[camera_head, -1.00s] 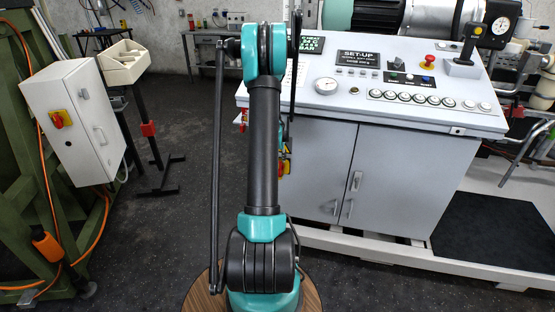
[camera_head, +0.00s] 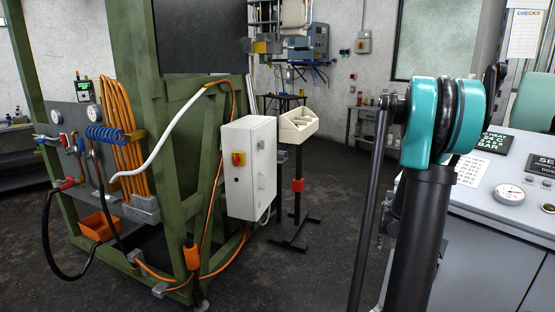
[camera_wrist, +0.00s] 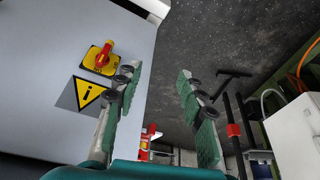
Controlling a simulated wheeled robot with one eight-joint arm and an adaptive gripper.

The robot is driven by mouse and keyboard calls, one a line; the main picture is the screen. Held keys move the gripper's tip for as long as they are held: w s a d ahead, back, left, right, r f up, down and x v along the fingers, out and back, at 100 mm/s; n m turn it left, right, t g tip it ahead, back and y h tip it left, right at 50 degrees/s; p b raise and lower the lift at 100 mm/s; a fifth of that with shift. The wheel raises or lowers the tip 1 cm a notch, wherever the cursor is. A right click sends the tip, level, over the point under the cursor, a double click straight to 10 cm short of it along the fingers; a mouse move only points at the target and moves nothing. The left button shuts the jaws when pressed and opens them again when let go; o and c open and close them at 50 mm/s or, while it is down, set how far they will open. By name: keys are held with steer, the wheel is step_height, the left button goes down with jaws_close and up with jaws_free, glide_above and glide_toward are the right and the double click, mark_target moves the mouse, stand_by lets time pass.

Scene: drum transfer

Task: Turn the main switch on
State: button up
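A red rotary switch on a yellow plate (camera_wrist: 100,59) is on the grey panel at the upper left of the wrist view, above a yellow warning triangle (camera_wrist: 88,94). Its red handle sits slanted. Another red-and-yellow switch (camera_head: 238,158) is on the white box (camera_head: 249,190) in the head view. I cannot tell which one is the main switch. My gripper (camera_wrist: 157,75) is open and empty, its green-padded fingers spread wide. The left finger lies just right of the panel switch in the picture; contact does not show.
The control console (camera_head: 490,235) stands at the right, beside my arm. A green frame (camera_head: 190,190) with orange hoses (camera_head: 120,130) is at the left. A stand with a cream tray (camera_head: 298,127) is behind the white box. Dark floor (camera_head: 320,270) lies clear between.

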steer(key=s+a+r+n+y, duration=0.1)
steer(key=s+a+n, duration=0.5)
steer(key=s+a, duration=1.6)
steer(key=shift+a+r+y, duration=0.25)
steer(key=shift+r+y, duration=0.15)
steer(key=shift+y, duration=0.2)
